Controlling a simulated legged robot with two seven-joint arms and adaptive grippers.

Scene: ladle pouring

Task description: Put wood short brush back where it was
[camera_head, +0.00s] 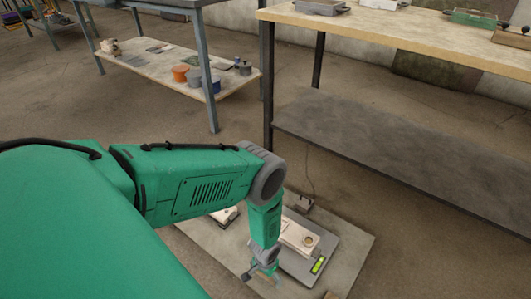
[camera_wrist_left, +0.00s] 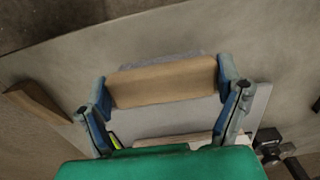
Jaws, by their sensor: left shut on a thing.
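My left gripper (camera_head: 262,270) reaches down over the grey board on the floor in the head view. In the left wrist view its two blue-grey fingers (camera_wrist_left: 163,86) are shut on the ends of the wood short brush (camera_wrist_left: 180,80). The brush is a tan wooden block lying crosswise between the fingers, with a narrow grey strip along its far edge. In the head view I cannot make the brush out clearly. Whether it touches the surface below cannot be told. My right gripper is not in view.
The grey board (camera_head: 352,262) holds a flat scale (camera_head: 322,250) with a green display and a pale box-like mould (camera_head: 299,236). Another wooden piece (camera_wrist_left: 38,104) lies at left in the wrist view. A two-level table (camera_head: 385,145) stands behind, right.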

